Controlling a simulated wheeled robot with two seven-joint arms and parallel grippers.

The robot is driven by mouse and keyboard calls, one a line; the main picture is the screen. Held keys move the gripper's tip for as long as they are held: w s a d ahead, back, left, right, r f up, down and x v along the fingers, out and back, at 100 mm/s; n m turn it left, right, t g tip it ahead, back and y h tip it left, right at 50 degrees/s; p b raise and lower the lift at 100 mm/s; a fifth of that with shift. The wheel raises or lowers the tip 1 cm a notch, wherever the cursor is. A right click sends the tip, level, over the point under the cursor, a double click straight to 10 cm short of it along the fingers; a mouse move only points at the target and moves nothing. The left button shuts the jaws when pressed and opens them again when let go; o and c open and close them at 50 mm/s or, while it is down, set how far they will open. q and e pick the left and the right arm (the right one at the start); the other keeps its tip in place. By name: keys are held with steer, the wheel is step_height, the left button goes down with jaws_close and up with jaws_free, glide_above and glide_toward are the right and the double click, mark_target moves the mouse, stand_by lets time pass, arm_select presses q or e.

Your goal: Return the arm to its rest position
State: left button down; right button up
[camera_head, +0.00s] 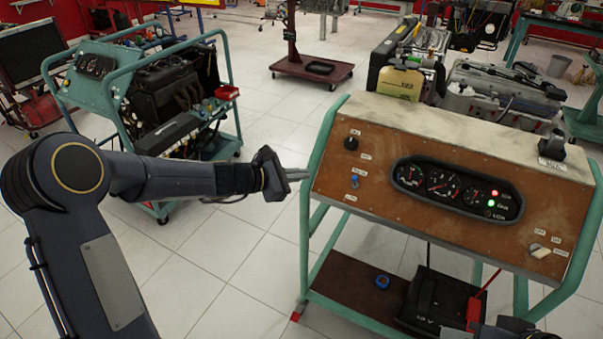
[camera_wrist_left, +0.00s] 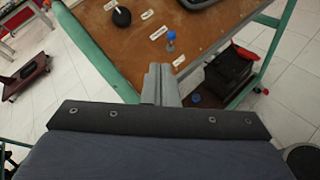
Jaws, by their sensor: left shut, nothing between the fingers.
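My left arm comes in from the left in the head view. Its gripper (camera_head: 298,174) is shut and empty, with the fingertips close to the left edge of the engine trainer's brown panel (camera_head: 400,210). In the left wrist view the shut fingers (camera_wrist_left: 160,84) point toward the panel, just below a blue toggle switch (camera_wrist_left: 171,42). A black knob (camera_wrist_left: 122,17) sits to the upper left of that switch. I cannot tell whether the fingertips touch the panel. A dark part at the head view's bottom right edge may be my right arm; its gripper is not visible.
The panel has a gauge cluster (camera_head: 457,190) with red and green lights lit. A green frame (camera_head: 306,240) holds it, with a black battery (camera_head: 435,300) on the lower shelf. Another engine trainer (camera_head: 95,65) stands at the left. White tiled floor (camera_head: 225,240) lies between them.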

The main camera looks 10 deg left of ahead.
arm_select(q)
steer(key=s+a+r+m+g+y, duration=0.15)
steer(key=s+r+m, duration=0.35)
steer(key=s, duration=0.5)
steer(key=s+a+r+m+g, duration=0.1)
steer(key=s+r+m+g, duration=0.15)
steer(key=s+m, duration=0.6)
steer(key=s+a+f+m+y, duration=0.2)
steer(key=s+a+m, duration=0.1)
steer(key=s, duration=0.5)
steer(key=s+a+f+m+y, duration=0.3)
steer(key=s+a, duration=0.1)
steer(key=s, duration=0.5)
steer(key=shift+t, duration=0.3)
